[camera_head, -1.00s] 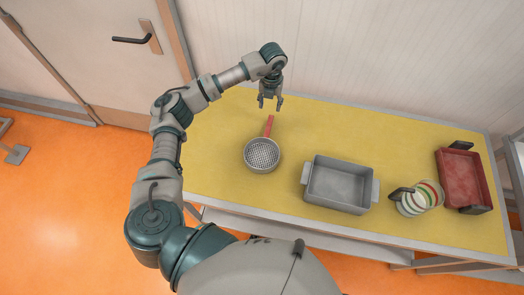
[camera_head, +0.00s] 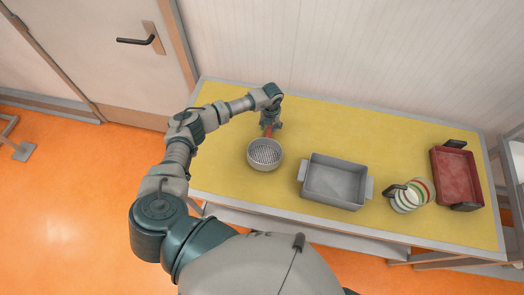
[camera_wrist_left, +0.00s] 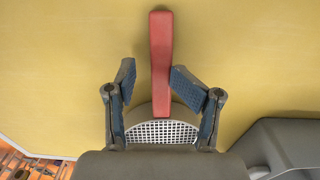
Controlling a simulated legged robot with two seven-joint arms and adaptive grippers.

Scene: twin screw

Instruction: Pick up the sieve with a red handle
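The sieve (camera_head: 265,154) is a round grey pan with a perforated bottom and a red handle (camera_wrist_left: 161,62). It rests on the yellow table, its handle pointing to the back. My left gripper (camera_head: 271,126) is at the handle and hides part of it in the head view. In the left wrist view, the open left gripper (camera_wrist_left: 150,76) has one finger on each side of the handle. A gap shows at the left finger; the right finger is very close to the handle, and I cannot tell if it touches. My right gripper is not in view.
A grey rectangular pan (camera_head: 334,182) stands right of the sieve. Further right are a striped mug (camera_head: 412,197) and a red tray (camera_head: 457,177) with dark handles. The table (camera_head: 350,125) is clear behind the grey pan. A wall is behind.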

